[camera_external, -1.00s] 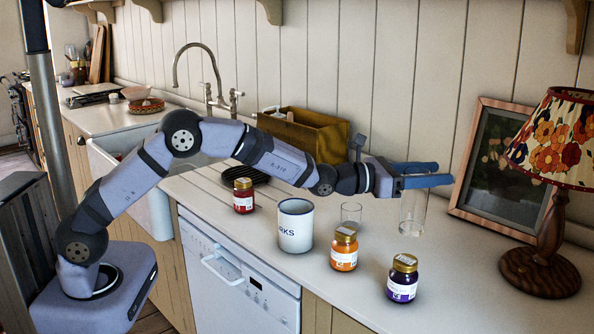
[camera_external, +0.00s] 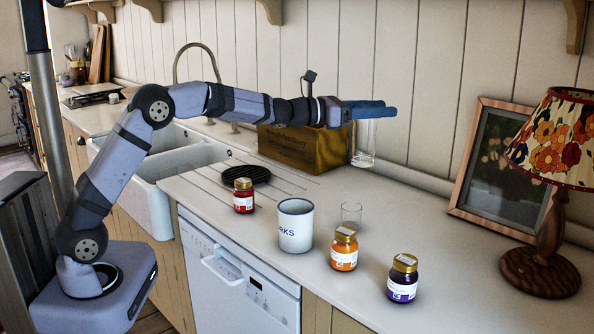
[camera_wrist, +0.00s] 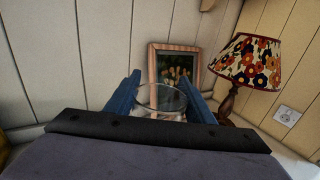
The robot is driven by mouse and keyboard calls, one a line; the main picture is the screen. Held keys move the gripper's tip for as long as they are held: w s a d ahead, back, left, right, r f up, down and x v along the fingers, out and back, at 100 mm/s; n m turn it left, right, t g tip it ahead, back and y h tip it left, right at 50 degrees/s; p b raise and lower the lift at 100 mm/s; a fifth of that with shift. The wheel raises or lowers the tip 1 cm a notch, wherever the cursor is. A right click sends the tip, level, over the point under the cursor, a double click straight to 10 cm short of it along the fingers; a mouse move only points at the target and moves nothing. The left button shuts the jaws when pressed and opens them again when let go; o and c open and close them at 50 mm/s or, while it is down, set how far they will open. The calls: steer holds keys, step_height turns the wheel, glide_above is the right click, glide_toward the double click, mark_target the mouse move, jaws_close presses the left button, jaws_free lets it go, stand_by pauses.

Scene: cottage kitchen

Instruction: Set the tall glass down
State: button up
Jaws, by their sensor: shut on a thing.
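My gripper (camera_external: 364,108) is shut on the tall glass (camera_external: 363,144), a clear straight-sided glass that hangs upright below the blue fingers. In the outside view it appears raised, in front of the wall and to the right of the wooden box. In the wrist view, the glass's round rim (camera_wrist: 161,97) shows between the two fingers (camera_wrist: 164,99). The fingers hide the top of the glass in the outside view. A shorter clear glass (camera_external: 351,214) stands on the counter behind the orange jar.
On the counter (camera_external: 440,230) stand a white mug (camera_external: 295,226), red (camera_external: 243,196), orange (camera_external: 344,250) and purple (camera_external: 402,279) jars, a wooden box (camera_external: 300,149), a black round trivet (camera_external: 247,175), a framed picture (camera_external: 492,165) and a lamp (camera_external: 548,200). Counter between short glass and picture is clear.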

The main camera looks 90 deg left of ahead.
steer(key=s+a+f, duration=0.1)
steer(key=s+a, duration=0.4)
steer(key=s, duration=0.3)
steer(key=s+a+f, duration=0.1)
steer(key=s+a, duration=0.4)
steer(key=s, duration=0.2)
step_height(320, 180, down, 15)
steer(key=p, duration=0.3)
steer(key=shift+d, duration=0.3)
steer(key=shift+s+f+b, duration=0.1)
steer(key=shift+f+b, duration=0.1)
steer(key=shift+b, duration=0.15)
steer(key=o, duration=1.7)
steer(key=shift+c, duration=0.2)
steer(key=shift+r, duration=0.1)
